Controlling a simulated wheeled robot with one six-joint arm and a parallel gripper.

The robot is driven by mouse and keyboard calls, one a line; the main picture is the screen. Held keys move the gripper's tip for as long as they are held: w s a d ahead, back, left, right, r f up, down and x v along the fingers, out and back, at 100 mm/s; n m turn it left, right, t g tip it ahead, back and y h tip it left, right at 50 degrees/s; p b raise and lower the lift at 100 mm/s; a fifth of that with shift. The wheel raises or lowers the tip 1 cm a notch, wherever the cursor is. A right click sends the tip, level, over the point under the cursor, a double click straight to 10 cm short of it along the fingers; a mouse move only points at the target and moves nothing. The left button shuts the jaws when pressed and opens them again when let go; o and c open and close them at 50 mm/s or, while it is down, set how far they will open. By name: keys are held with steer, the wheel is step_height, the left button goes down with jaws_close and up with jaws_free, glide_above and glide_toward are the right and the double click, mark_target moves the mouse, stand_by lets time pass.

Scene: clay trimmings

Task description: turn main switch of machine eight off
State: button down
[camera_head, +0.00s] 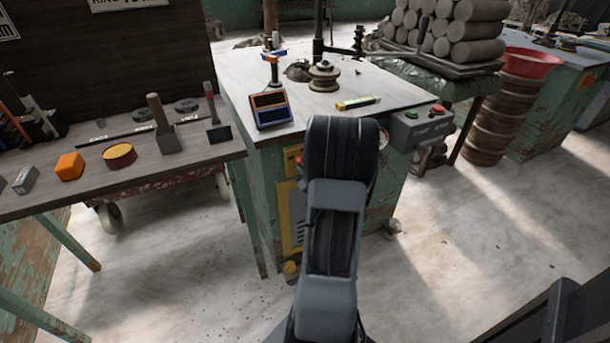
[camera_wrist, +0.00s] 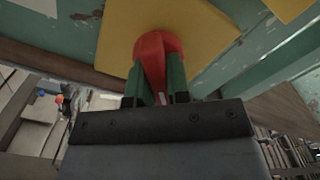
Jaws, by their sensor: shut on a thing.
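In the wrist view, a round red switch (camera_wrist: 152,44) with a raised grip bar sits on a yellow plate (camera_wrist: 205,38). The plate is on the worn green side of a machine. The green fingers of my gripper (camera_wrist: 157,80) are on both sides of the red bar and shut on it. The bar looks slightly tilted in the view; I cannot read any on or off marks. In the head view, the machine (camera_head: 262,205) stands behind my arm, with a yellow plate (camera_head: 291,158) on its front. My arm hides my gripper and most of the switch there.
A grey box with green and red buttons (camera_head: 422,127) juts from the machine's right corner. The machine top holds a blue-and-orange box (camera_head: 270,109) and a yellow-green tool (camera_head: 357,103). A tool bench (camera_head: 60,202) stands close on the left. Floor to the right is open.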

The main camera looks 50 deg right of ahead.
steer(key=n+b, duration=0.2)
steer(key=b, duration=0.2)
steer(key=f+n+b, duration=0.1)
steer(key=n+b, duration=0.2)
steer(key=b, duration=0.1)
steer(key=shift+a+n, duration=0.15)
steer(key=shift+n, duration=0.15)
steer(key=n+b, duration=0.2)
steer(key=b, duration=0.1)
steer(key=shift+w, duration=0.1)
steer(key=shift+n+b, duration=1.15)
steer(key=shift+n, duration=0.05)
steer(key=shift+r, duration=0.1)
steer(key=c, duration=1.1)
jaws_free()
